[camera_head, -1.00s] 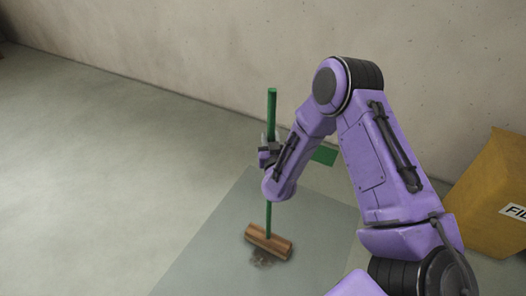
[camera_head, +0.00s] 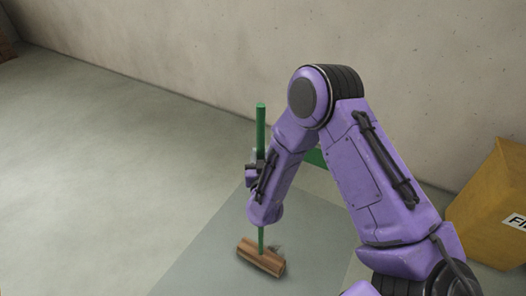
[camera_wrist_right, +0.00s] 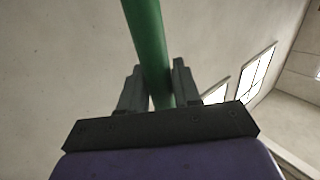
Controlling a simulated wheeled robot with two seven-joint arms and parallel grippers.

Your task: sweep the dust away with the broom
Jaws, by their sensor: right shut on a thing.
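The broom has a green handle (camera_head: 260,128) and a wooden brown head (camera_head: 260,257). It stands nearly upright with its head down at the grey mat (camera_head: 205,262). My right gripper (camera_head: 254,170) is shut on the handle about midway up. In the right wrist view the green handle (camera_wrist_right: 148,45) passes between the two fingers (camera_wrist_right: 157,85). A small dark trace of dust (camera_head: 276,247) shows beside the far right side of the broom head; the head may hide more. My left gripper is not in view.
A yellow bin (camera_head: 490,205) with a label stands at the right by the concrete wall (camera_head: 200,50). A green object (camera_head: 315,157) is partly hidden behind my right arm. The floor (camera_head: 90,160) at the left is clear.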

